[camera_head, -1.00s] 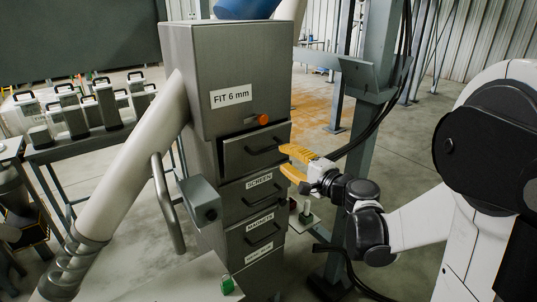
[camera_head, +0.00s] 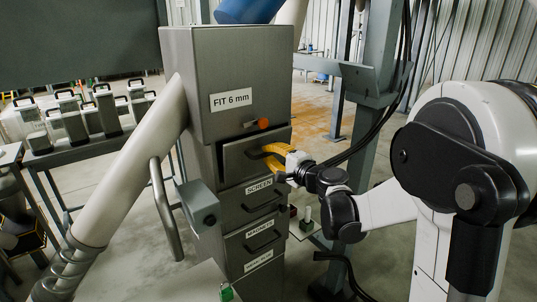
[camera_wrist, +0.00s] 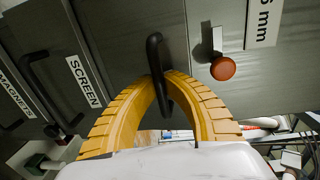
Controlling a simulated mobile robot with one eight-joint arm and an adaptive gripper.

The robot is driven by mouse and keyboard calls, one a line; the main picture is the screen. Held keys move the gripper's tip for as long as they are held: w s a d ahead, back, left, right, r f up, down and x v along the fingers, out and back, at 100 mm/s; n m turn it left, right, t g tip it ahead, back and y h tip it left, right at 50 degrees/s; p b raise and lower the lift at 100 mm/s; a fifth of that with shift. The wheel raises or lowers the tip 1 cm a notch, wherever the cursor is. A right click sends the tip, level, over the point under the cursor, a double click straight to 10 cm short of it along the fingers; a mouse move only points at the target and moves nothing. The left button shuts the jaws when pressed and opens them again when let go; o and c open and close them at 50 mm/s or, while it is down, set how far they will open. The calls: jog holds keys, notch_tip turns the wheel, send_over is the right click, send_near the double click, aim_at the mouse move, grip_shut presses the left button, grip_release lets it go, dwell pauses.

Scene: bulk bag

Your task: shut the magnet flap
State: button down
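The grey cabinet (camera_head: 240,75) has a stack of flaps with black handles. The top flap (camera_head: 235,152), above the SCREEN label (camera_head: 258,186), stands slightly open with a dark gap along its upper edge. A MAGNETS label (camera_head: 259,227) sits lower down, by the third handle. Which flap each label names I cannot tell for sure. My gripper (camera_head: 266,160) is at the top flap. In the wrist view its yellow fingers (camera_wrist: 162,78) close in on both sides of the top flap's handle (camera_wrist: 155,52). The wrist view also shows the SCREEN label (camera_wrist: 85,81).
An orange knob (camera_head: 263,124) sits just above the top flap. A slanted pipe (camera_head: 135,165) and a grey box (camera_head: 199,206) stand left of the cabinet. A steel post (camera_head: 368,130) with cables rises behind my arm.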

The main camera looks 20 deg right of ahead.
jog(key=shift+w+a+r+p, duration=0.2)
jog(key=shift+w+r+p, duration=0.1)
jog(key=shift+w+r, duration=0.15)
jog(key=shift+w+f, duration=0.1)
jog(key=shift+w, duration=0.3)
jog(key=c, duration=1.5)
grip_release()
jog(key=shift+s, duration=0.3)
jog(key=shift+o, duration=0.2)
jog(key=shift+w, duration=0.1)
jog(key=v, duration=1.2)
